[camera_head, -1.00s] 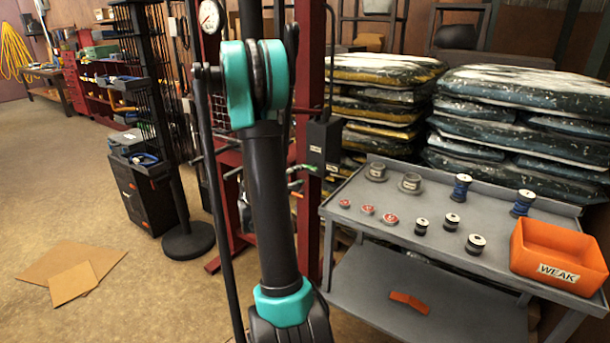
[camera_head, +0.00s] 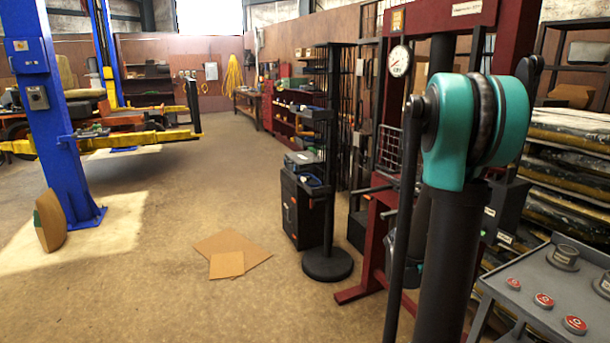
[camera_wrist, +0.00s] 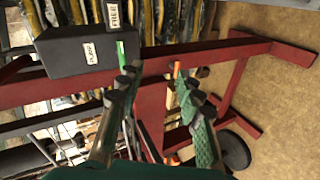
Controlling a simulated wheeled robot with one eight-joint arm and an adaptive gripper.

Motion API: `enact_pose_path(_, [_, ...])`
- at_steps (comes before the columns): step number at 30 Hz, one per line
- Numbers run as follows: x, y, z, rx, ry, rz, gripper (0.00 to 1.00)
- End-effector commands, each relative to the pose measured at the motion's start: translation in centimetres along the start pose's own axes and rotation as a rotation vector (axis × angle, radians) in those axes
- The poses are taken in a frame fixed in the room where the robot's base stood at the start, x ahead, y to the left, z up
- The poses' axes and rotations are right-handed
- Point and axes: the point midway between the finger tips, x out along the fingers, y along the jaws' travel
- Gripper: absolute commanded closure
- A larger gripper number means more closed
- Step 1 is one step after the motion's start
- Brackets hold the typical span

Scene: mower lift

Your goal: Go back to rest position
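My gripper (camera_wrist: 156,78) shows in the wrist view with its two fingers apart and nothing between them. Behind the fingers is the red steel frame (camera_wrist: 240,50), which looks sideways in this view. A dark box (camera_wrist: 70,58) with a white label is to the left of the fingers. In the head view my arm, with a turquoise joint, stands upright at the right. My gripper itself is not visible there.
The red press frame (camera_head: 376,238) with a round gauge (camera_head: 399,60) stands behind my arm. A grey cart (camera_head: 540,290) is at lower right. A black rack (camera_head: 328,265) and flat cardboard (camera_head: 240,252) are mid-floor. A blue lift post (camera_head: 60,120) is left. Open floor lies between.

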Motion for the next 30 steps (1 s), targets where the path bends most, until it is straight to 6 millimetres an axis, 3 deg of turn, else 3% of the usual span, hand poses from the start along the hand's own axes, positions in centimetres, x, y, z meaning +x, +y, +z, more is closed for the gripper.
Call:
enact_pose_path(12, [-14.1, -12.5, 4.5, 0.288, 0.012, -0.578, 0.64])
enact_pose_path(18, [-20.9, -17.8, 6.8, 0.370, -0.007, -0.833, 0.64])
enact_pose_path(24, [-24.6, -20.3, 8.0, 0.404, -0.022, -0.969, 0.64])
enact_pose_path(30, [-25.2, -20.6, 8.1, 0.409, -0.026, -0.990, 0.64])
